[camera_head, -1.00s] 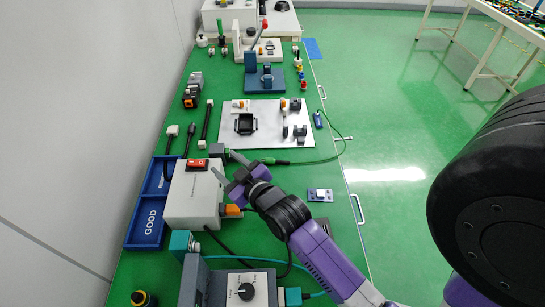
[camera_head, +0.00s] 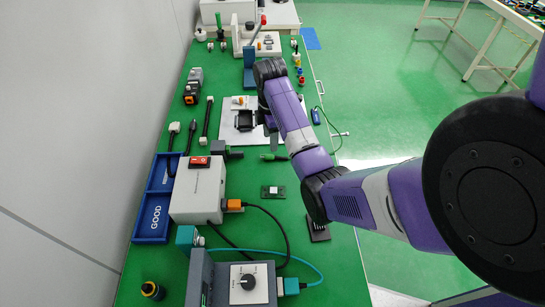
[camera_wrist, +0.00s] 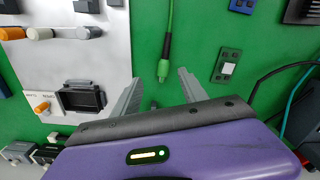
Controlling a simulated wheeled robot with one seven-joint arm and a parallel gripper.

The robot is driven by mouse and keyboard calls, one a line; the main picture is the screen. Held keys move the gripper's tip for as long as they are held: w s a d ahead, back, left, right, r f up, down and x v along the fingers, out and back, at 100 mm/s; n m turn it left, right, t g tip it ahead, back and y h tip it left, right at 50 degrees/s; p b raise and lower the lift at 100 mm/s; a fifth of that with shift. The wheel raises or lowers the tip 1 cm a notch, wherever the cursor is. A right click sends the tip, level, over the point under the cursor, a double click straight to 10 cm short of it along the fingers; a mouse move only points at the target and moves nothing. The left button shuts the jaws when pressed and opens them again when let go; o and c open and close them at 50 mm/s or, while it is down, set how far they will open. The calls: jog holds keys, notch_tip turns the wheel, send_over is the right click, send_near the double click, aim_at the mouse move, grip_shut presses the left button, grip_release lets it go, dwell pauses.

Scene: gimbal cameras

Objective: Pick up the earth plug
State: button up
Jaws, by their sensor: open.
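The earth plug appears to be the green connector (camera_wrist: 165,49) on a green cable, lying on the green bench top in the wrist view. In the head view the green plug (camera_head: 268,157) lies below the white plate, partly behind my arm. My gripper (camera_wrist: 158,76) is open and empty. In the wrist view its two grey fingers stand apart, with the plug beyond their tips and roughly between them. I cannot tell the height above the bench. In the head view the fingers are mostly hidden by my arm.
A white plate (camera_head: 230,135) holds a black square holder (camera_wrist: 82,97). The white box with a red switch (camera_head: 196,190) and blue trays (camera_head: 151,222) stand nearby. Bench around the plug is clear.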

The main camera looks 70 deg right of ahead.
aim_at(272, 155)
jog(key=shift+s+a+f+p, duration=0.1)
jog(key=shift+s+f+p, duration=0.2)
jog(key=shift+f, duration=1.65)
jog(key=shift+s+a+f+p, duration=0.1)
jog(key=shift+f+p, duration=0.3)
jog(key=shift+f, duration=1.55)
grip_shut()
